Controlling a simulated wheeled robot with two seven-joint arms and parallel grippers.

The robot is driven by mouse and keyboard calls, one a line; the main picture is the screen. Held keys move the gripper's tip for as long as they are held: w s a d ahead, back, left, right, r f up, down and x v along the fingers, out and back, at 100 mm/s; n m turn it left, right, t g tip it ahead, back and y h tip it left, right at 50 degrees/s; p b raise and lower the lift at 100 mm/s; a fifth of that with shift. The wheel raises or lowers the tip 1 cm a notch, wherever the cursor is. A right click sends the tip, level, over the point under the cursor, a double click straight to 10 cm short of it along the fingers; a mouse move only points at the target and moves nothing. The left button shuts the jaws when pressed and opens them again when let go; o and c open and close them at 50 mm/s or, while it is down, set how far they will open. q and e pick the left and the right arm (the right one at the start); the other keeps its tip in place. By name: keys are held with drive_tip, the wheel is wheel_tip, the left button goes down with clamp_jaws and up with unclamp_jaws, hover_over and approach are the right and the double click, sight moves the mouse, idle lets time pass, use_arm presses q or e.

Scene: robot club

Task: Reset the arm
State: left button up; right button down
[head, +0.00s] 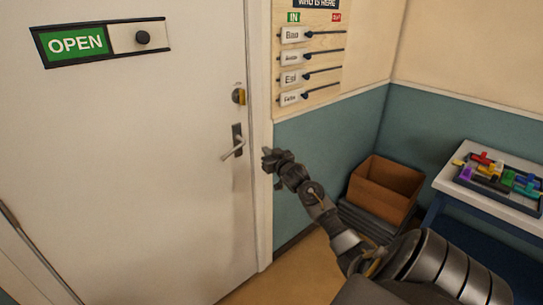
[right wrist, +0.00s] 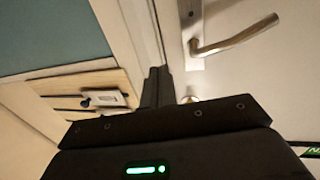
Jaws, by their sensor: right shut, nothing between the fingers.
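My right arm reaches in from the lower right in the head view, and its gripper (head: 268,158) is held in the air by the door frame, just right of the door handle (head: 234,145). The gripper is shut and empty. In the right wrist view the shut fingers (right wrist: 157,88) point toward the door frame, and the silver handle (right wrist: 235,38) is apart from them at upper right. The white door (head: 150,190) looks closed. My left gripper is not in view.
An OPEN slider sign (head: 77,43) is on the door, with a yellow-marked lock (head: 239,96) above the handle. A name board (head: 308,60) hangs right of the frame. A cardboard box (head: 385,188) and a table (head: 470,190) with coloured pieces stand at right. Floor shows before the door.

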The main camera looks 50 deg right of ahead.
drive_tip(key=shift+d+v, duration=0.2)
drive_tip(key=shift+v, duration=0.8)
drive_tip(key=shift+s+r, duration=0.1)
drive_tip(key=shift+r, duration=0.05)
